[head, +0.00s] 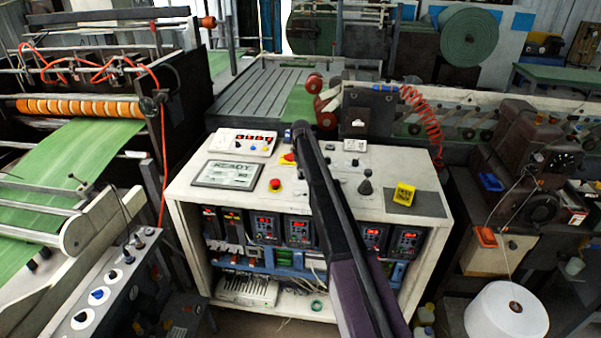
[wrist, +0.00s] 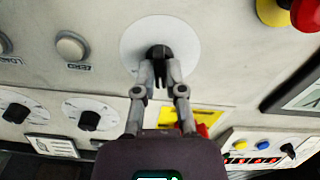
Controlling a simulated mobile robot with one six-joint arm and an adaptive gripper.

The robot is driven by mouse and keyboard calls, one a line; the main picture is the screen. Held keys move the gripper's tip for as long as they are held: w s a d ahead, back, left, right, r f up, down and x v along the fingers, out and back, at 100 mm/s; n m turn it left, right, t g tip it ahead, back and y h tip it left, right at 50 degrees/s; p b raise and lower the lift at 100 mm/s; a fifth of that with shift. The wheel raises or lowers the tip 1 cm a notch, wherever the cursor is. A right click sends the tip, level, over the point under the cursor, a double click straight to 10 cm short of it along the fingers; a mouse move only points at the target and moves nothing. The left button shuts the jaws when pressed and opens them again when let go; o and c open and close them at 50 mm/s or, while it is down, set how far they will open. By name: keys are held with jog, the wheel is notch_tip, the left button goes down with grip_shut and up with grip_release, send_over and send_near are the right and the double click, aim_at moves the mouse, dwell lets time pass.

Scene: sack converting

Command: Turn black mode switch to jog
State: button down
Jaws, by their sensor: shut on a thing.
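The black mode switch (wrist: 158,52) sits on a round white plate (wrist: 135,42) on the console face in the wrist view. My gripper (wrist: 160,75) is shut on the switch's handle, with one finger on each side. The fingertips partly cover the switch, and I cannot read any jog marking on its plate. In the head view my arm reaches over the pale console (head: 340,215), and it hides the switch and my fingertips.
A red-and-yellow stop button (wrist: 290,12) is at the upper right in the wrist view. Two black dials with white plates (wrist: 90,118) and a grey button (wrist: 70,46) are at left. In the head view, a READY display (head: 225,175) and a yellow block (head: 404,194) are on the console.

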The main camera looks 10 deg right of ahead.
jog(key=shift+m, duration=1.1)
jog(key=c, duration=0.7)
grip_release()
jog(key=shift+r, duration=0.1)
